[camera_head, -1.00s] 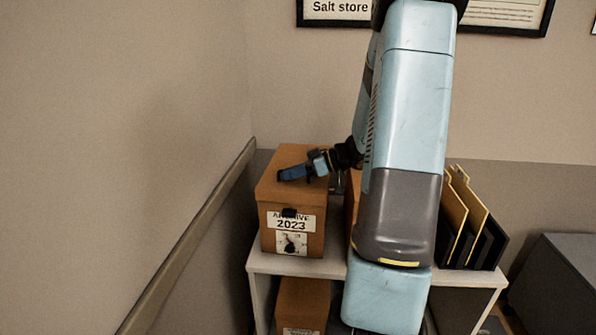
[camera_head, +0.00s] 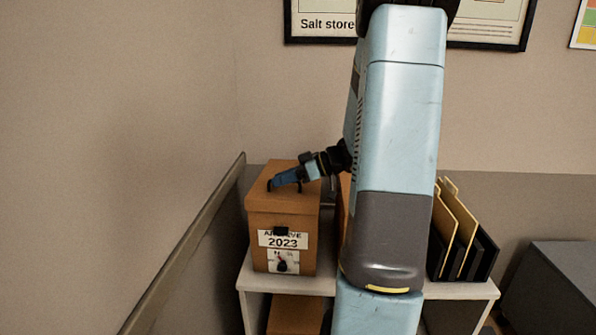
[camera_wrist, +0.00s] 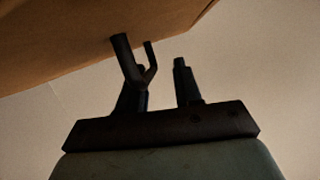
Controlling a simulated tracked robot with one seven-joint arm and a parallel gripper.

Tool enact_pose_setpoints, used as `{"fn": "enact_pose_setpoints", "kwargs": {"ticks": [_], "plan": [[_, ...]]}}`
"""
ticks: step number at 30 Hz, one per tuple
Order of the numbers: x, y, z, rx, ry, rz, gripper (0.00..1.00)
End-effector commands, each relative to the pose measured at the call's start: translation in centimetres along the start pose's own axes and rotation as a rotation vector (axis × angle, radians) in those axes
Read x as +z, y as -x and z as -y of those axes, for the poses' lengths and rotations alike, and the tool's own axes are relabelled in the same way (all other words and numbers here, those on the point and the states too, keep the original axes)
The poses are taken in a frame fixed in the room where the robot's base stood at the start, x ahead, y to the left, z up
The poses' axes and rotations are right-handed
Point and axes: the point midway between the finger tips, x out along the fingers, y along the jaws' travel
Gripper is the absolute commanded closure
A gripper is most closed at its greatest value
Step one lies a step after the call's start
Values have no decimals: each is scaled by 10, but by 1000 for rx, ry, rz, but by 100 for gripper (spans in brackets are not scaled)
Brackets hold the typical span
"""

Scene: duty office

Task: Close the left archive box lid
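The left archive box (camera_head: 258,240), brown with a "2023" label, stands on the white shelf unit. Its lid (camera_head: 262,203) looks flat on top, with no clear gap at the front edge. My gripper (camera_head: 274,183) reaches in from the right, low over the lid or touching it; I cannot tell which. In the wrist view, my gripper (camera_wrist: 160,75) has its dark fingers apart. A thin dark piece shows beside the left finger, possibly a handle. A brown box surface (camera_wrist: 70,45) fills the upper left there.
Another brown box is mostly hidden behind my arm. Black and yellow file holders (camera_head: 460,235) stand on the right of the white shelf (camera_head: 455,290). A lower brown box (camera_head: 295,315) sits underneath. A wall rail (camera_head: 190,240) runs close on the left.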

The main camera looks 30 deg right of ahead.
Motion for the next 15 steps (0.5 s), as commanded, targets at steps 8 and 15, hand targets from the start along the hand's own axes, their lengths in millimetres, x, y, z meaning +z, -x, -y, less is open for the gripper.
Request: {"fn": "enact_pose_setpoints", "kwargs": {"ticks": [8, 15], "plan": [[-21, 22, 33, -3, 3, 0, 79], [-30, 40, 65, -3, 1, 0, 79]]}}
